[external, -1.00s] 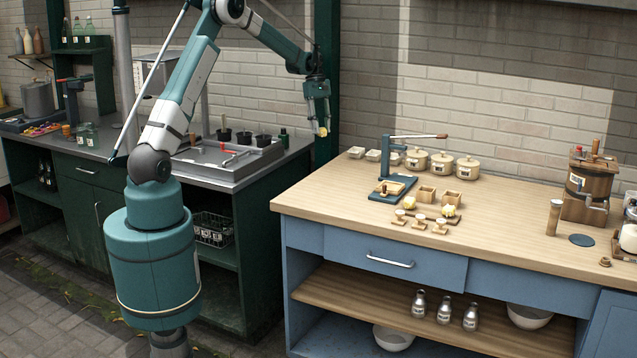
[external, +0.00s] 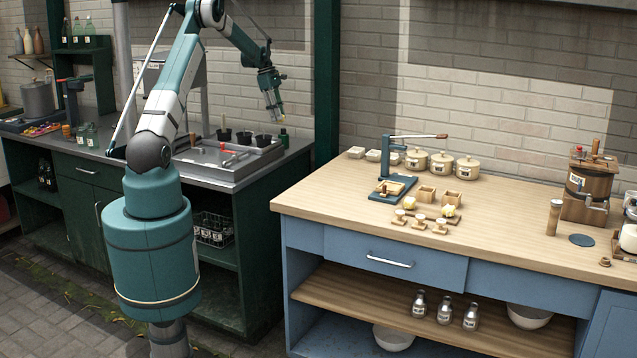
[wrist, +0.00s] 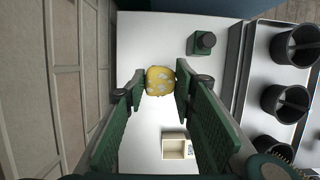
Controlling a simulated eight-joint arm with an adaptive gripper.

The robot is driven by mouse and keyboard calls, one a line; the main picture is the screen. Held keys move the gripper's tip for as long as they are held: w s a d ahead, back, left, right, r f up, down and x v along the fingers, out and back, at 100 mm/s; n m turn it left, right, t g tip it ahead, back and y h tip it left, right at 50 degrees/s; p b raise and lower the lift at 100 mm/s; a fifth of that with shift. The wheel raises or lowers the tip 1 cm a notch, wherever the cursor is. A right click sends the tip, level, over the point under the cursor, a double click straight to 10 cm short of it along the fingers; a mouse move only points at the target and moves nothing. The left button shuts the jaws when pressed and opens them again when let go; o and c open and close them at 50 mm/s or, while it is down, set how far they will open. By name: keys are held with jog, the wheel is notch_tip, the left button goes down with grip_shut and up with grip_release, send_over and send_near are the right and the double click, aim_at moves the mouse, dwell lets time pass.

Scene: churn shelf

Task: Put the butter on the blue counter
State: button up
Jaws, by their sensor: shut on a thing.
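My gripper (external: 273,110) is above the right end of the dark green counter, left of the blue counter (external: 490,235). In the wrist view my gripper (wrist: 160,82) is shut on a small yellow lump, the butter (wrist: 160,79), held between the fingertips. The butter is too small to make out clearly in the external view. The blue counter has a bare wooden top at its front and left.
A press (external: 388,165), lidded crocks (external: 441,164) and a wooden churn (external: 588,190) stand on the blue counter.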

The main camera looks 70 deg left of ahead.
jog(key=shift+s+a+n, duration=0.2)
jog(key=shift+s+a, duration=0.3)
jog(key=shift+a, duration=0.25)
jog(key=shift+s+a+n, duration=0.2)
jog(key=shift+s+a, duration=0.3)
jog(key=shift+a, duration=0.2)
jog(key=shift+f, duration=2.55)
jog(key=shift+f, duration=0.1)
jog(key=shift+f, duration=2.2)
jog(key=shift+f, duration=0.15)
jog(key=o, duration=1)
jog(key=shift+c, duration=0.2)
